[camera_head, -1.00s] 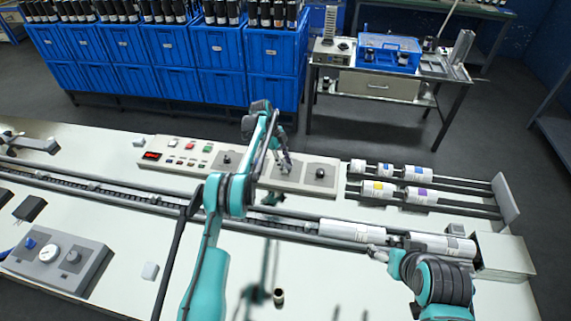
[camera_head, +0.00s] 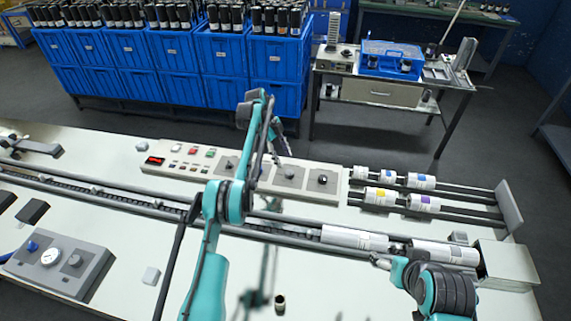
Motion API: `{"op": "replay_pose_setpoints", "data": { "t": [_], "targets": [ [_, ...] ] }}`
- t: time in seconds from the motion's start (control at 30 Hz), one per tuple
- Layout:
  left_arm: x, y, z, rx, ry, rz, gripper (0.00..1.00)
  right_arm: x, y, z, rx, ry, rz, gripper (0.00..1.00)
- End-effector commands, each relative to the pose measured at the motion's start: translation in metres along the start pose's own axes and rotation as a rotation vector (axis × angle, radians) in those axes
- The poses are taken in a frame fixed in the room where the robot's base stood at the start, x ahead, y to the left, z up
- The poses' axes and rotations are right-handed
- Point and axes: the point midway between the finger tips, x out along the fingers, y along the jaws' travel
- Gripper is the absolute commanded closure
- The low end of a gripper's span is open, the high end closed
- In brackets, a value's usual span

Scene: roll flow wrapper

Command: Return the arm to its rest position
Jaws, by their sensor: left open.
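My left arm (camera_head: 209,278) is teal and black. It rises from the bottom of the head view and bends over at a high joint. My left gripper (camera_head: 285,150) hangs down from there, small and dark, in front of the panel's back edge. It is open, with nothing seen in it. The control panel (camera_head: 225,181), with its buttons and dark knobs, appears below and behind it. My right arm (camera_head: 433,292) is folded at the lower right, by the roller line. A small grey end part shows at its left, too unclear to tell its jaws.
White rolls (camera_head: 353,238) lie on the long rail in front of the panel. Smaller labelled rolls (camera_head: 381,197) sit on rods at the right. A gauge box (camera_head: 62,265) stands at the left front. Blue crates (camera_head: 174,72) with bottles stand behind the white table.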

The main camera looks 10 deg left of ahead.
Motion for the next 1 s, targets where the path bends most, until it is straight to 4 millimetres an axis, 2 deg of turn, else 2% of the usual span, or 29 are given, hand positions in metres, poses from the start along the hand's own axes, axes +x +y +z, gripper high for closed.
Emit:
{"op": "replay_pose_setpoints", "data": {
  "t": [0.13, 0.67, 0.77, 0.87, 1.0],
  "targets": [
    [-0.007, 0.001, 0.000, -0.001, 0.000, 0.000, 0.48, 0.000, 0.000, 0.000, 0.000, 0.000, 0.000, 0.22],
    [-0.012, 0.000, -0.003, -0.014, -0.005, -0.004, 0.48, 0.001, 0.000, 0.000, 0.000, 0.000, 0.000, 0.22],
    [-0.029, 0.000, -0.011, -0.071, -0.024, -0.022, 0.48, 0.002, 0.000, 0.001, 0.000, 0.000, 0.000, 0.22],
    [-0.055, 0.003, -0.025, -0.173, -0.053, -0.056, 0.48, 0.004, 0.000, 0.003, 0.000, 0.000, 0.000, 0.22],
    [-0.097, 0.020, -0.050, -0.354, -0.097, -0.127, 0.48, 0.008, 0.000, 0.005, 0.000, 0.000, 0.000, 0.22]
  ]
}}
